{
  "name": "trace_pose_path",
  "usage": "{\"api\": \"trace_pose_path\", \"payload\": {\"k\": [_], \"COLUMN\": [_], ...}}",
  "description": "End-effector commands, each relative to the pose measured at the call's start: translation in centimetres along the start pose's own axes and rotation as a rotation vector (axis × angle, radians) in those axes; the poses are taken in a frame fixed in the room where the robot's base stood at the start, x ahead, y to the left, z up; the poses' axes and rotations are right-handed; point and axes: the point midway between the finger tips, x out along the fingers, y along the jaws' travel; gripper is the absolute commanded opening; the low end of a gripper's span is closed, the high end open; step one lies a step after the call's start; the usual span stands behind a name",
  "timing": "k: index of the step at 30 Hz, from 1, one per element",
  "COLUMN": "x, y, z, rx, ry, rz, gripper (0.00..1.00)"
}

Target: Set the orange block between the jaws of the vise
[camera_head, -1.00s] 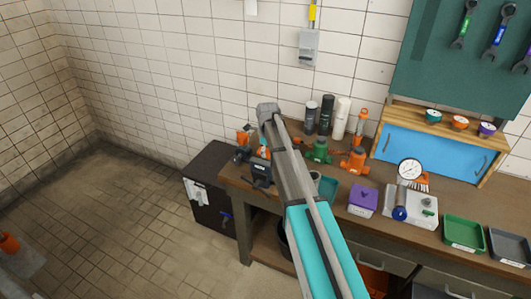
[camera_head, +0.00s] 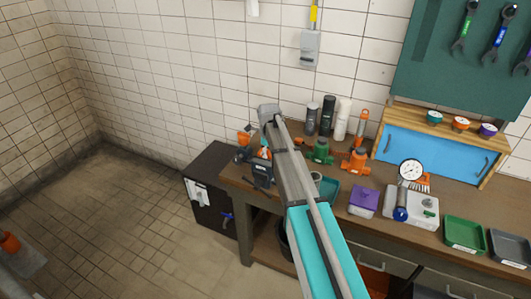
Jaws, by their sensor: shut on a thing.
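The dark vise (camera_head: 259,173) stands at the left end of the workbench. My arm reaches over the bench from the front, and its end is above and behind the vise. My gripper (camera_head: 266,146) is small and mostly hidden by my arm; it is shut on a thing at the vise. A small orange patch, which looks like the orange block (camera_head: 264,154), shows just above the vise beside my arm. Its exact place relative to the jaws is too small to tell, and so is any contact with them.
Another orange thing (camera_head: 244,138) is left of my arm's end. Green (camera_head: 321,151) and orange (camera_head: 356,160) fittings, dark bottles (camera_head: 327,115), a purple box (camera_head: 363,201), a dial gauge (camera_head: 410,170) and trays (camera_head: 465,234) stand to the right.

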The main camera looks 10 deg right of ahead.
Motion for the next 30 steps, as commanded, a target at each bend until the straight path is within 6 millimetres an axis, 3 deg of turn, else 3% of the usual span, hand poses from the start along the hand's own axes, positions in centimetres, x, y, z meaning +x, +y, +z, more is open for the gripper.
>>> {"api": "trace_pose_path", "payload": {"k": [1, 30], "x": [0.4, -0.8], "y": [1.0, 0.4], "z": [-1.0, -0.7], "rx": [0.004, 0.003], "ry": [0.018, 0.022], "rz": [0.023, 0.020], "gripper": [0.38, 0.35]}}
